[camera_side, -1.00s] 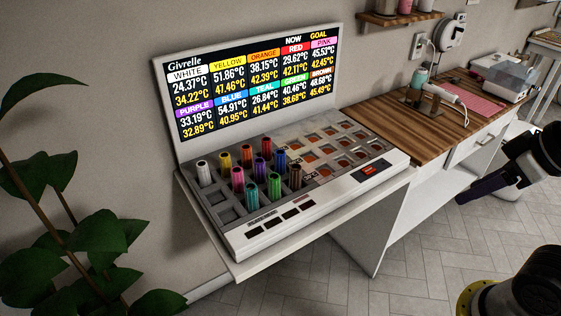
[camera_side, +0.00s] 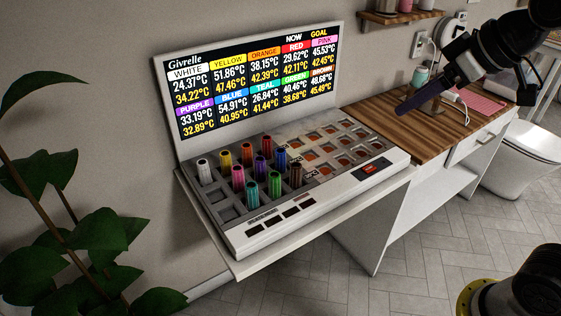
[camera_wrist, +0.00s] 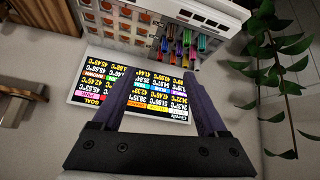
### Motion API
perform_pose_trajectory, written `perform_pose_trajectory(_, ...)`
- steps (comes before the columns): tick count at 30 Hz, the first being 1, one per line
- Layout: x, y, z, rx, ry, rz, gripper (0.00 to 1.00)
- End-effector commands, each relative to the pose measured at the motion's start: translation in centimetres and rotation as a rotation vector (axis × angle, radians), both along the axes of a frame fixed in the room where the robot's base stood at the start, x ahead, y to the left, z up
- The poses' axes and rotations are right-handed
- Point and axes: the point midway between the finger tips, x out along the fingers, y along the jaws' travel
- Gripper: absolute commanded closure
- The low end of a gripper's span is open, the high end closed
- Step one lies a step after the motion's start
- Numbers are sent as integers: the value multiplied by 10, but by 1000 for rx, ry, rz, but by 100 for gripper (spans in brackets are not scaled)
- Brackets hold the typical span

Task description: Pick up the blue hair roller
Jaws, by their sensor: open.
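The blue hair roller (camera_side: 281,158) stands upright in a slot of the white heater tray (camera_side: 335,197) in the side view, at the right of the roller group. Purple, red and brown rollers stand close around it. In the wrist view the rollers (camera_wrist: 188,46) are small and crowded near the top, and I cannot surely pick out the blue one. My gripper (camera_side: 403,109) is open and empty, above the wooden counter, to the right of and apart from the tray. Its two dark fingers (camera_wrist: 158,74) are spread wide in the wrist view.
A temperature screen (camera_side: 255,82) stands up behind the tray. The wooden counter (camera_side: 385,128) to the right holds a curling tool and bottles. A leafy plant (camera_side: 95,240) is at the left. The tray's right-hand slots hold no rollers.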

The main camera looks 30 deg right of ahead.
Motion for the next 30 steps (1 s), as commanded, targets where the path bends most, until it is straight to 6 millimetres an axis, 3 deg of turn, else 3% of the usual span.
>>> perform_pose_trajectory(1,26,3,2,-3,8,18,24)
perform_pose_trajectory(5,89,11,0,-10,19,61,24)
perform_pose_trajectory(8,135,18,-13,-14,34,91,24)
perform_pose_trajectory(11,179,26,-35,-14,60,115,24)
perform_pose_trajectory(15,230,36,-81,-13,111,139,24)
perform_pose_trajectory(19,258,44,-130,-5,173,147,24)
perform_pose_trajectory(24,266,49,-179,-4,251,154,24)
perform_pose_trajectory(30,269,53,-205,-4,277,157,24)
